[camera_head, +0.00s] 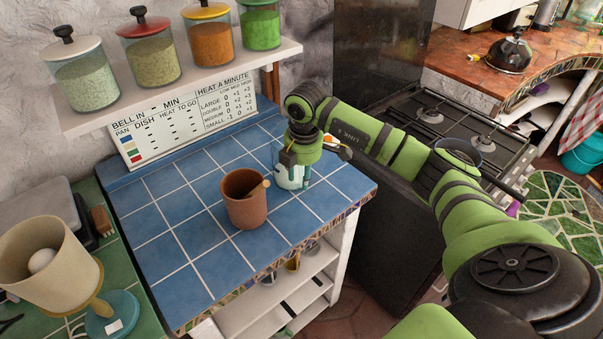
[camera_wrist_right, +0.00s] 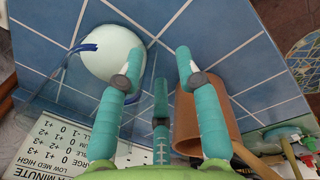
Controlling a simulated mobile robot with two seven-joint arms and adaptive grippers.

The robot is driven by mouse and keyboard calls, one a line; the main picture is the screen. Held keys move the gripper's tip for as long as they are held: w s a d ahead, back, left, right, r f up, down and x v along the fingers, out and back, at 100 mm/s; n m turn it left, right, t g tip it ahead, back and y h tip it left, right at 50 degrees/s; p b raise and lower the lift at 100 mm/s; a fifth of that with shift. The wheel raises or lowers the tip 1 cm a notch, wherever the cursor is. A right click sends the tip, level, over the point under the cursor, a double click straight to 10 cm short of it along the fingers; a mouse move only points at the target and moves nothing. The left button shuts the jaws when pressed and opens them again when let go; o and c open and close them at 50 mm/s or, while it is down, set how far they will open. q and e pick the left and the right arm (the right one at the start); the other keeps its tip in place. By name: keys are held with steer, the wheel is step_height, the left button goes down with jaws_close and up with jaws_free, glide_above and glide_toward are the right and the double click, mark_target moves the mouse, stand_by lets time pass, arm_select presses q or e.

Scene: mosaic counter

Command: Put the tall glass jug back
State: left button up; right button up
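A clear glass jug (camera_head: 290,180) with pale contents stands on the blue tiled counter (camera_head: 166,222), partly hidden by my right gripper (camera_head: 297,168) in the head view. In the right wrist view, the jug (camera_wrist_right: 112,52) is at upper left, with a blue handle. My right gripper (camera_wrist_right: 153,75) points down with its teal fingers spread. One finger overlaps the jug's near side in that view. I see nothing gripped between the fingers; whether a finger touches the glass I cannot tell. My left gripper is not in view.
A terracotta pot (camera_head: 244,205) with a wooden utensil stands close left of the jug; it shows in the wrist view (camera_wrist_right: 207,112). A shelf (camera_head: 200,75) with several lidded jars hangs above a white chart (camera_head: 190,122). A stove (camera_head: 440,125) is at right. The front-left tiles are clear.

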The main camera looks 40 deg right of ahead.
steer(key=shift+r, duration=0.2)
step_height(320, 180, up, 12)
steer(key=s+b, duration=0.1)
steer(key=b, duration=0.2)
steer(key=shift+a+f, duration=0.15)
steer(key=shift+s, duration=0.1)
